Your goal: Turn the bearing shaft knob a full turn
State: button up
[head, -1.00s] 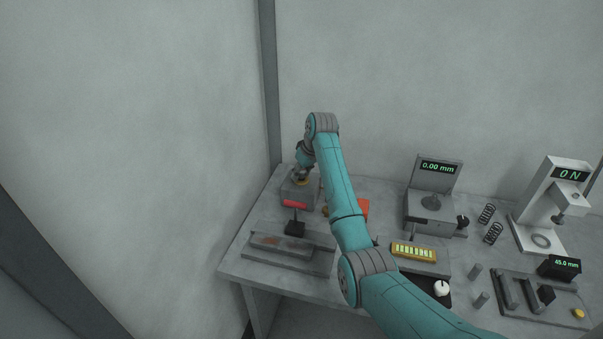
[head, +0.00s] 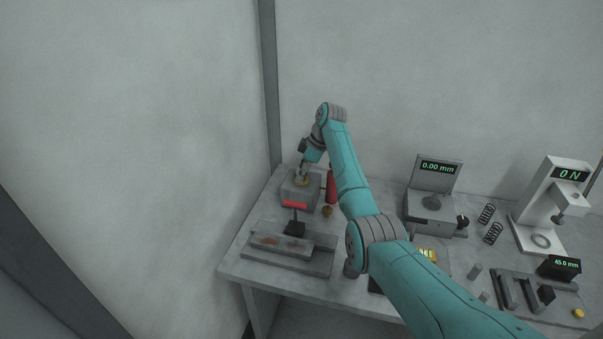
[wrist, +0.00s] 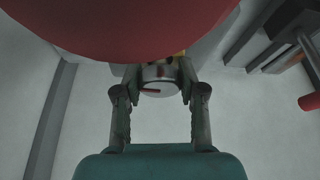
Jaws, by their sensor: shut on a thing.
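The bearing shaft knob (wrist: 158,80) is a pale grey round cap with a red mark, seen between my fingers in the wrist view. My gripper (wrist: 155,68) is shut on it, one finger on each side. In the head view my gripper (head: 302,174) points down onto the grey bearing block (head: 300,192) at the back left of the bench, and it hides the knob. A brass-coloured ring (head: 301,183) shows just below the fingers. The block has a red strip on its front.
A red cylinder (head: 331,188) stands close right of the block; a large red surface (wrist: 130,25) fills the top of the wrist view. A small brass ball (head: 327,211) and a grey vise-like fixture (head: 290,250) are in front. Gauges and springs stand at right.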

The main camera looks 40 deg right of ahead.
jog(key=shift+n, duration=0.5)
jog(key=shift+g, duration=0.3)
jog(key=o, duration=1.1)
jog(key=shift+o, duration=0.2)
jog(key=v, duration=1.2)
jog(key=shift+d, duration=0.15)
jog(key=shift+f, duration=0.1)
